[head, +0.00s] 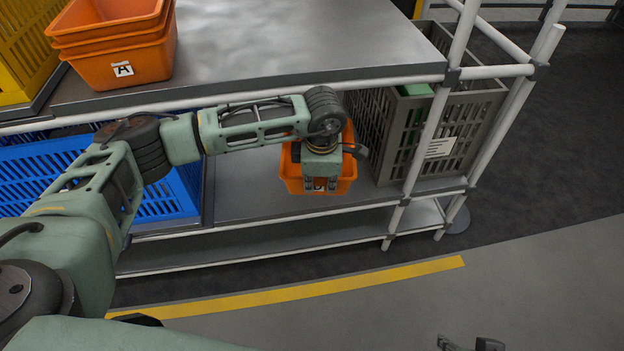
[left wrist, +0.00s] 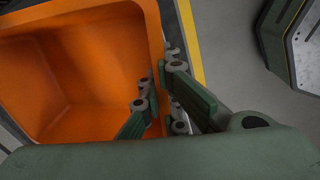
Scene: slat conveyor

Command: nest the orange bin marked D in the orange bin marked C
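An orange bin (head: 346,185) stands on the lower shelf, partly covered by my left arm. It also shows in the left wrist view (left wrist: 75,75), where its inside looks empty. Its front label is mostly hidden behind the fingers, so I cannot read the letter. My left gripper (head: 320,184) points down over its near wall, one finger inside and one outside, both close against the wall; it looks shut on it. On the upper shelf is a stack of nested orange bins (head: 150,62); the lowest is marked A. No letter C or D is readable. My right gripper (head: 470,344) barely shows at the bottom edge.
A grey slatted crate (head: 400,140) stands right of the orange bin, close by. A blue crate (head: 40,180) is to its left, a yellow crate (head: 25,45) above. White rack posts (head: 440,110) rise on the right. The upper shelf (head: 270,45) has clear room right of the stack.

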